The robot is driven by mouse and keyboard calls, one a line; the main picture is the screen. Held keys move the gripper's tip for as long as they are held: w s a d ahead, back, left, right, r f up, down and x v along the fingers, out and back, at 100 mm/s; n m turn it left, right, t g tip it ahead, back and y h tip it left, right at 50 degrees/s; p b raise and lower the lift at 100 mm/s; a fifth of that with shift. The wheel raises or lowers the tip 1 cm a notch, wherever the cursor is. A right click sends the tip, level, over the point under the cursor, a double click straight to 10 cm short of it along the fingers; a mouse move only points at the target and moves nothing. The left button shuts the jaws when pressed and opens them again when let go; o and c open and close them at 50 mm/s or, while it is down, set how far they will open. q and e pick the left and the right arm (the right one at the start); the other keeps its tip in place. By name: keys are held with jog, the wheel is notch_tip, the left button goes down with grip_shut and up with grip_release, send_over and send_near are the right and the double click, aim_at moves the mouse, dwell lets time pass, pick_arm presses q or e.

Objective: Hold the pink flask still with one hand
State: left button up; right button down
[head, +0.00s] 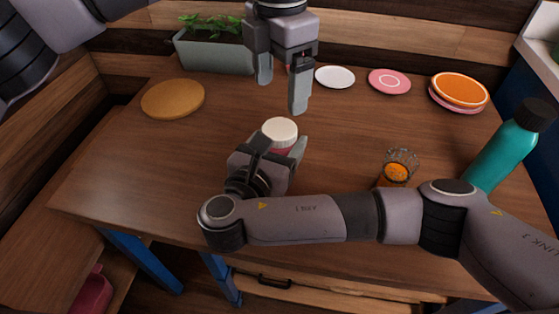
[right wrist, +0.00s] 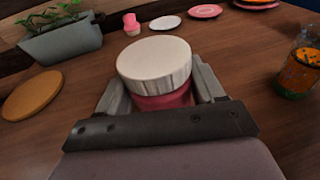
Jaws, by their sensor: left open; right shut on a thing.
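The pink flask (right wrist: 163,99) stands upright on the wooden table between the fingers of my right gripper (right wrist: 160,95). Its wide whitish lid (right wrist: 155,62) sits on top, and the lid also shows in the head view (head: 280,131). In the head view my right gripper (head: 278,155) hides most of the flask's body. The right gripper is shut on the flask, one finger on each side below the lid. My left gripper (head: 282,92) is open and empty, fingers pointing down, above and a little behind the flask's lid.
A glass with orange contents (head: 397,170) and a teal bottle (head: 510,145) stand to the right. Plates (head: 335,77) line the back, with orange and pink ones (head: 459,90) at right. A planter (head: 215,55) and round board (head: 173,99) are at left. A small pink thing (right wrist: 131,24) stands behind.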

aim_at(280, 129)
pick_arm(q)
jog(key=n, duration=0.4)
dwell(0.3)
jog(key=shift+f, duration=4)
jog(key=c, duration=1.1)
jog(key=m, duration=0.4)
jog(key=o, duration=1.3)
jog(key=shift+c, duration=0.2)
